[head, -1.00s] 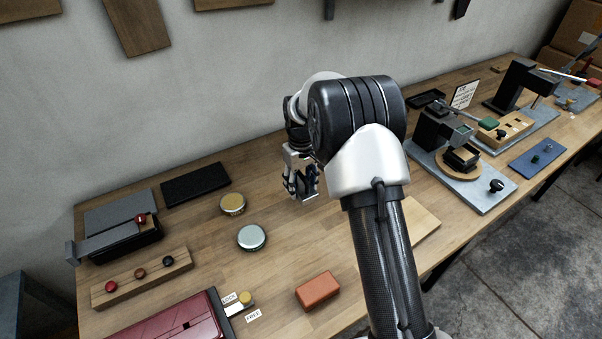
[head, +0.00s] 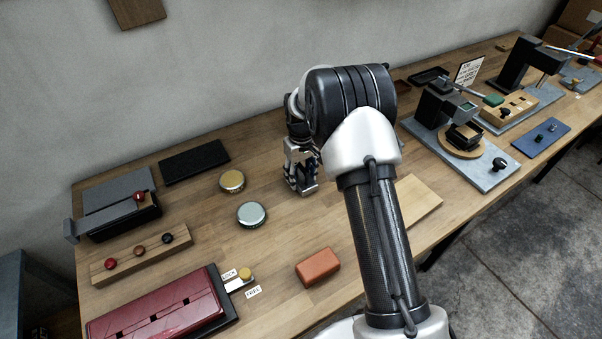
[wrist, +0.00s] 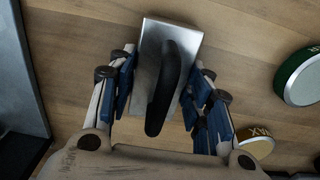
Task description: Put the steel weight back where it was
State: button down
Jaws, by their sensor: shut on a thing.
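The steel weight (wrist: 191,42) is a bright metal block with a black curved handle (wrist: 165,88), in the wrist view. My gripper (wrist: 160,84) is shut on it, with blue-padded fingers on either side. In the head view my gripper (head: 300,182) points down over the back middle of the bench, right of two round tins. The weight is mostly hidden there by the fingers. I cannot tell whether its underside touches the wood.
A yellow-lidded tin (head: 232,181) and a pale-lidded tin (head: 252,215) stand left of my gripper. A black mat (head: 194,160) lies further left. An orange block (head: 317,267) lies nearer the front. A fixture on a grey plate (head: 480,178) stands right.

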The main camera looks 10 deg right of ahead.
aim_at(301, 166)
jog(key=shift+w, duration=0.1)
jog(key=c, duration=0.8)
grip_release()
jog(key=shift+f, duration=0.1)
jog(key=shift+c, duration=0.2)
notch_tip(301, 166, up, 12)
jog(key=p, duration=0.3)
jog(key=s+r+m+t, duration=0.2)
jog(key=s+r, duration=1.4)
jog(key=r, duration=0.3)
jog(key=s+m+t, duration=0.1)
jog(key=s+t, duration=0.1)
jog(key=s, duration=1.8)
jog(key=shift+s+m+t, duration=0.25)
jog(key=shift+m+t, duration=0.05)
